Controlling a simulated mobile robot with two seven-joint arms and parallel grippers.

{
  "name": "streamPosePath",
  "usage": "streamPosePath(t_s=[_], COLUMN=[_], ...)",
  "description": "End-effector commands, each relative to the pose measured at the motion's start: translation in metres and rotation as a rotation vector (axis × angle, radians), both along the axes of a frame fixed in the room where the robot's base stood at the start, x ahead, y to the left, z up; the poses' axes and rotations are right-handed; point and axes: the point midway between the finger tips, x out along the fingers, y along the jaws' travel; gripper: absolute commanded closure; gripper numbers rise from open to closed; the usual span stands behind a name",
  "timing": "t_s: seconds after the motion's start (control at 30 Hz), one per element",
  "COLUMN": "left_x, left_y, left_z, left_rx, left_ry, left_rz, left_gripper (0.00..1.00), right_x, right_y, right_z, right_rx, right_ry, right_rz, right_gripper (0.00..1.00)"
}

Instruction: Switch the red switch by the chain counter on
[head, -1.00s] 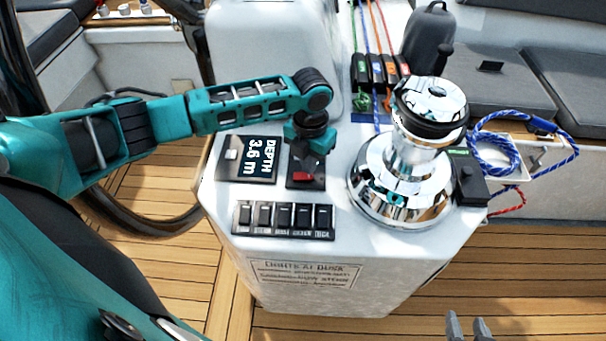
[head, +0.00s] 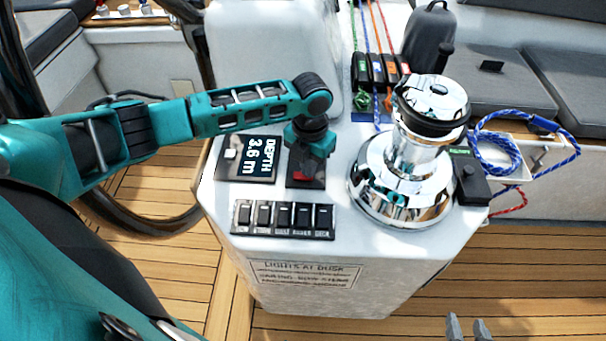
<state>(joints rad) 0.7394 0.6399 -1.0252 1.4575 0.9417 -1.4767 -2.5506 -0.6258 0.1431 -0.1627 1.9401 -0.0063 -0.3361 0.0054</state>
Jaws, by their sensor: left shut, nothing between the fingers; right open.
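A red switch (head: 302,177) sits on a small black plate (head: 305,184) on the white console, right of a display (head: 262,157) reading "DEPTH 3.6 m". My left gripper (head: 303,168) is shut and empty, pointing down right over the red switch. It covers the upper part of the switch, so I cannot tell whether they touch or which way the switch is tipped. No display is readable as a chain counter. My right gripper (head: 467,328) is open and empty at the bottom edge, low in front of the console and far from the switch.
A row of several black rocker switches (head: 283,217) lies just in front. A chrome winch (head: 405,175) stands close on the right, with a black box (head: 471,184) beyond it. Rope clutches (head: 378,72) and a blue rope coil (head: 493,152) are behind.

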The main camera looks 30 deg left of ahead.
Motion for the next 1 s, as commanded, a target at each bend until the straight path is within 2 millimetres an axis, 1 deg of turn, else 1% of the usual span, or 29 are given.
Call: streamPosePath(t_s=[0.43,0.57,0.67,1.0], left_x=[0.0,-0.001,-0.001,0.0], left_y=[0.0,0.0,0.0,0.0], left_z=[-0.008,-0.006,-0.001,0.027], left_rx=[0.0,0.0,0.0,0.0], left_ry=[0.001,0.002,0.002,0.0], left_rz=[0.0,0.0,0.0,0.0], left_gripper=[1.0,1.0,1.0,1.0], right_x=[0.0,0.0,0.0,0.0], right_y=[0.0,0.0,0.0,0.0], right_z=[-0.004,-0.002,0.004,0.033], right_rx=[0.0,0.0,0.001,0.001], right_ry=[0.0,0.0,0.0,-0.001], right_rz=[0.0,0.0,-0.001,-0.001], right_gripper=[0.57,0.57,0.57,0.57])
